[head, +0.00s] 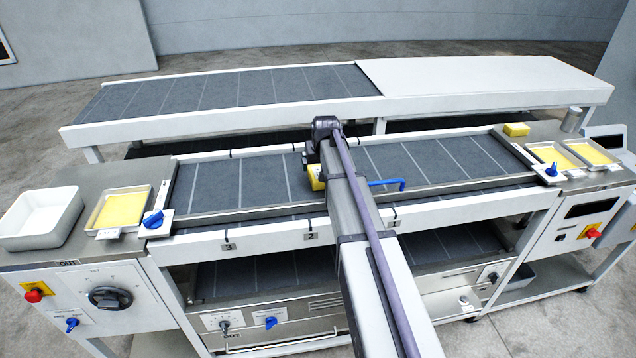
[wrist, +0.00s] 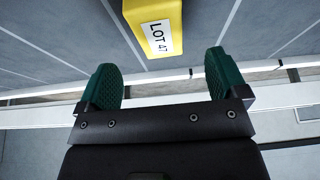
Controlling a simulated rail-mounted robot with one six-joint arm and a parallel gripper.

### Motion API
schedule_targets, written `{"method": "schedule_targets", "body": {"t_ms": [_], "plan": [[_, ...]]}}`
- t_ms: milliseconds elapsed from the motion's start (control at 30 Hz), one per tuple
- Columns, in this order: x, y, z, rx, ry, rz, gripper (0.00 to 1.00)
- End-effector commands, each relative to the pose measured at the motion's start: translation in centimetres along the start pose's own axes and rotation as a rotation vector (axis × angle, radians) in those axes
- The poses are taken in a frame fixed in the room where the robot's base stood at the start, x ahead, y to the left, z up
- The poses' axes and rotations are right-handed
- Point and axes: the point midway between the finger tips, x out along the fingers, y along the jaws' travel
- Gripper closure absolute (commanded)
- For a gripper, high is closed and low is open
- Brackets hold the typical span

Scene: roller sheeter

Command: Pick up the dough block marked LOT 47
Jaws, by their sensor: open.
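The dough block marked LOT 47 (wrist: 152,18) is yellow with a white label facing the camera. It lies on the dark belt at the top of the wrist view, cut off by the frame edge. In the head view the yellow block (head: 315,178) shows beside my arm on the belt, partly hidden by it. My gripper (wrist: 163,75) is open, with two green fingers and nothing between them. The block lies beyond the fingertips in the picture, roughly in line with the gap, apart from both fingers. The fingers are hidden in the head view.
Another yellow block (head: 516,129) sits at the belt's right end. Trays of yellow material stand at the left (head: 121,210) and right (head: 556,155). A white bin (head: 42,218) is at far left. A white front rail (head: 270,237) borders the belt.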

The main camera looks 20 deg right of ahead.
Motion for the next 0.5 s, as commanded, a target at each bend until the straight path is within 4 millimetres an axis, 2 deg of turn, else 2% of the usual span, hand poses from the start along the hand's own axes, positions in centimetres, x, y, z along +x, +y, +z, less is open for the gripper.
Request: {"method": "schedule_targets", "body": {"t_ms": [33, 267, 500], "plan": [[2.1, 0.0, 0.3, 0.0, 0.0, 0.0, 0.08], [2.8, 0.0, 0.1, 0.0, -0.001, 0.0, 0.08], [7.5, 0.1, 0.1, 0.0, -0.001, 0.0, 0.08]]}}
